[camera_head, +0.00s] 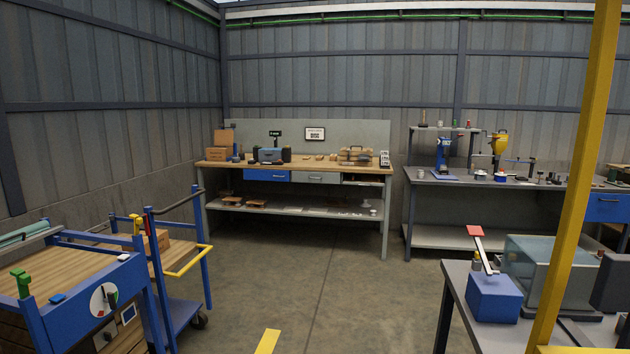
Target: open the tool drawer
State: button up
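The wooden-topped workbench (219,166) stands against the back wall. Under its top are a blue drawer front (267,176) and a grey drawer front (315,178), both looking shut. To their right is a dark, open-looking slot (362,180), too small to read clearly. Another blue drawer front (607,208) shows under the grey bench at the right edge and looks shut. I cannot tell which of these is the tool drawer. My gripper is not in view.
A blue-framed cart (180,310) and a wooden-topped table (75,268) stand at left. At right are a grey bench (440,182), a nearer table (458,300) with a blue box (494,298), and a yellow post (574,190). The middle floor (325,270) is clear.

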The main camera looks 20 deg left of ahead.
aim_at(329, 178)
jog(key=u, duration=0.35)
jog(key=k, duration=0.45)
jog(key=u, duration=0.9)
jog(key=i, duration=4.7)
jog(key=z, duration=0.4)
jog(key=i, duration=1.95)
jog(key=z, duration=0.3)
jog(key=i, duration=0.9)
jog(key=z, duration=0.05)
